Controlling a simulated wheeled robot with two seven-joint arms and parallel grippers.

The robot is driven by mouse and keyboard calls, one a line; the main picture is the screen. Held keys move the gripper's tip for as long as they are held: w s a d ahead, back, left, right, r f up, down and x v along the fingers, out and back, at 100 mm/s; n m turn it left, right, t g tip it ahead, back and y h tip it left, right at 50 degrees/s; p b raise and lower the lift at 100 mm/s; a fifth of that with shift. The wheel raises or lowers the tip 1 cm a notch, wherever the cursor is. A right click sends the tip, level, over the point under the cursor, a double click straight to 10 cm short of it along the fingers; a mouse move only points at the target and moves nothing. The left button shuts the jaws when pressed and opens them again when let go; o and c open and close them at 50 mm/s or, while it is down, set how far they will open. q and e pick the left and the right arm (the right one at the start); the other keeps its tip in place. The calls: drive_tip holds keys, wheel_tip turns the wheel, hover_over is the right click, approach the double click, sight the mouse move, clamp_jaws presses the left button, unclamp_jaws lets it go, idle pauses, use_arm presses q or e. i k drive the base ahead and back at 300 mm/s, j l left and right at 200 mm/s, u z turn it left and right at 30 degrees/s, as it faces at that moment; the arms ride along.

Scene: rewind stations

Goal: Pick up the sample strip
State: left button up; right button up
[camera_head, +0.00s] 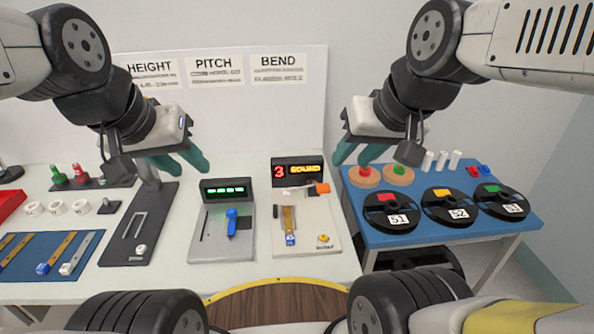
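Several thin strips lie side by side on a blue mat at the lower left: a gold strip (15,250), a gold strip with a blue end (60,248) and a grey strip with a white end (80,250). Another gold strip with a blue end (288,218) stands on the station under the red "3" display. I cannot tell which is the sample strip. My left gripper (186,163) hangs above the table behind the dark slotted stand, with teal fingers apart and empty. My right gripper (357,157) hangs right of the display, also open and empty. Neither touches a strip.
A grey station with a blue slider (231,222) and green display stands mid-table. A dark slotted stand (158,212) is to its left. White rings (57,207) lie farther left. A blue side table (370,235) at right holds black reels (396,214) and wooden discs (364,178).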

sight(290, 238)
drive_tip(key=k+l+u, duration=0.15)
drive_tip(key=l+u, duration=0.25)
drive_tip(key=k+l+u, duration=0.2)
drive_tip(key=u, duration=0.15)
drive_tip(key=k+l+u, duration=0.25)
drive_tip(key=u, duration=0.15)
